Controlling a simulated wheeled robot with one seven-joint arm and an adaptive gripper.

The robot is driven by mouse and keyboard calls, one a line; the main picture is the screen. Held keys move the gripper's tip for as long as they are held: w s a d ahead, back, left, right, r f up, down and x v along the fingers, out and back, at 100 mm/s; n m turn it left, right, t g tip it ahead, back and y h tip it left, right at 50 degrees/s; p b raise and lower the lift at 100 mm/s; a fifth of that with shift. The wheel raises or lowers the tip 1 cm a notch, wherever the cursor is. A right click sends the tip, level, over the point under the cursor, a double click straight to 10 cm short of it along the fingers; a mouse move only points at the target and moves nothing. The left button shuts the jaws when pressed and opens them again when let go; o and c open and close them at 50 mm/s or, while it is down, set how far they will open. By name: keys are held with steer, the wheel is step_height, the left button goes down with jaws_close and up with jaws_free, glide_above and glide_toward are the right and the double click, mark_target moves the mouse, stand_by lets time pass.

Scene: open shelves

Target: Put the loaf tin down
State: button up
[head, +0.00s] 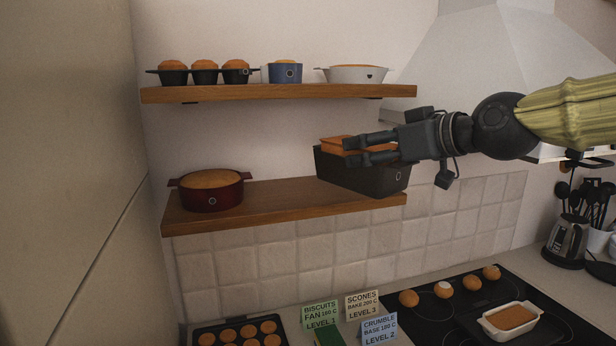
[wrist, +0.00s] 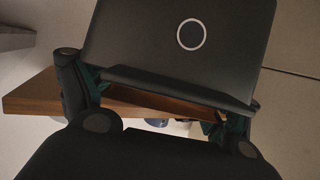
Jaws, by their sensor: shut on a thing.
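The loaf tin (head: 360,175) is dark grey with a small ring mark and an orange-brown loaf showing at its top. It is at the right end of the lower wooden shelf (head: 280,208). My gripper (head: 350,149) comes in from the right and is shut on the tin near its rim. I cannot tell whether the tin's base touches the shelf or is just above it. In the wrist view the tin (wrist: 180,45) fills the upper middle, between my gripper's fingers (wrist: 150,100).
A dark red round pot (head: 211,196) stands at the left of the lower shelf, with bare wood between it and the tin. The upper shelf (head: 270,93) holds a muffin pan, a blue ramekin and a white dish. Below are the counter, label cards and hob (head: 450,310).

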steer(key=b, duration=0.1)
steer(key=w+f+b, duration=0.1)
steer(key=shift+w+a+b, duration=0.15)
steer(key=shift+w+b, duration=0.15)
steer(key=shift+b, duration=0.05)
steer(key=w+b, duration=0.1)
steer(key=b, duration=0.2)
steer(key=shift+a+r, duration=0.3)
steer(key=shift+a, duration=0.1)
steer(key=w+a+p, duration=0.3)
steer(key=w, duration=0.4)
steer(key=w+a+p, duration=0.3)
steer(key=w+p, duration=0.1)
steer(key=w, duration=0.4)
steer(key=f+p, duration=0.1)
steer(key=f, duration=0.2)
steer(key=f+p, duration=0.2)
steer(key=f, duration=0.1)
steer(key=shift+w+a, duration=0.15)
steer(key=shift+a, duration=0.05)
steer(key=shift+w+p, duration=0.15)
steer(key=shift+p, duration=0.4)
steer(key=shift+f, duration=0.35)
steer(key=o, duration=1.4)
steer(key=shift+f, duration=0.1)
steer(key=shift+c, duration=0.2)
